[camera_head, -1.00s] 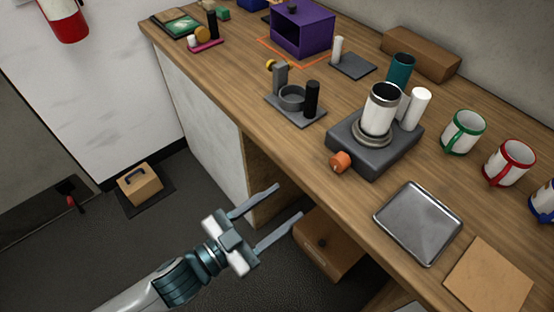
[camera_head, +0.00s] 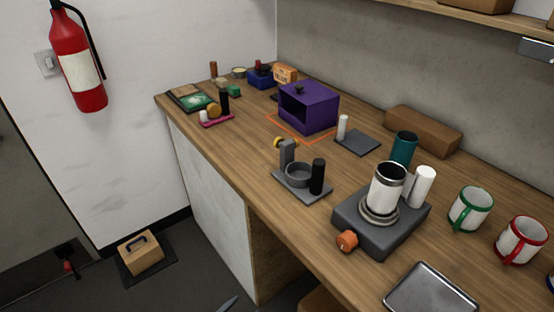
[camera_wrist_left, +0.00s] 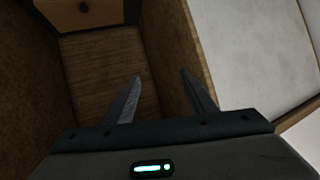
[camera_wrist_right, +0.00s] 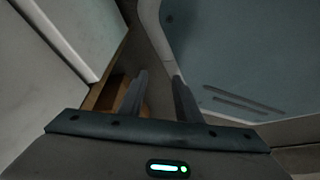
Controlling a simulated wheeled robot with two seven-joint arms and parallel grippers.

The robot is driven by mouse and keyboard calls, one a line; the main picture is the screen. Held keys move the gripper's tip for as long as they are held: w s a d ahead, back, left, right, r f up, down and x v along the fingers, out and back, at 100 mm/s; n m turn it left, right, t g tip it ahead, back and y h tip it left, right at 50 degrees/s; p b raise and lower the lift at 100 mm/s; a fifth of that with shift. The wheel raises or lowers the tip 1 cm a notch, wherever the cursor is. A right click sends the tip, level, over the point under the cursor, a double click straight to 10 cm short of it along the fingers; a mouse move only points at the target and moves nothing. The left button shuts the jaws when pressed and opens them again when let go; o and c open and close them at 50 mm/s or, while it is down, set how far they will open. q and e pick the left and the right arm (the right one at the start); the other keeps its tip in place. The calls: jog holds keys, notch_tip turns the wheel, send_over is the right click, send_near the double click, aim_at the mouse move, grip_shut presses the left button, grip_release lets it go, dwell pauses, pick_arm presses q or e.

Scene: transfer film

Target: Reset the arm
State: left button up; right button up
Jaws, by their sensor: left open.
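My left gripper (camera_wrist_left: 165,95) is open and empty in the left wrist view. Its fingers point toward a wooden recess under the counter. In the head view only the tip of one finger (camera_head: 228,304) shows at the bottom edge. My right gripper (camera_wrist_right: 158,90) shows in the right wrist view with its two fingers apart and nothing between them. It is outside the head view. A pale blue-grey panel (camera_wrist_right: 240,60) fills much of the right wrist view.
The wooden counter (camera_head: 240,165) carries a purple box (camera_head: 309,107), a dark machine base (camera_head: 385,232) with a steel cup (camera_head: 387,187), mugs (camera_head: 470,209) and a metal tray (camera_head: 430,290). A cardboard box (camera_head: 141,252) stands on the floor. A fire extinguisher (camera_head: 80,65) hangs left.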

pick_arm(q)
jog(key=s+a+f+n+g+y, duration=0.2)
jog(key=s+a+f, duration=0.3)
jog(key=s+f, duration=0.6)
jog(key=s+a+f+n+g+y, duration=0.25)
jog(key=s+a+f, duration=0.35)
jog(key=f, duration=0.8)
jog(key=s+f+g, duration=0.1)
jog(key=s+f, duration=0.2)
jog(key=s, duration=0.4)
jog(key=s+f+g, duration=0.1)
jog(key=s+f, duration=0.2)
jog(key=s, duration=0.4)
jog(key=shift+g+y, duration=0.35)
jog(key=shift+y, duration=0.1)
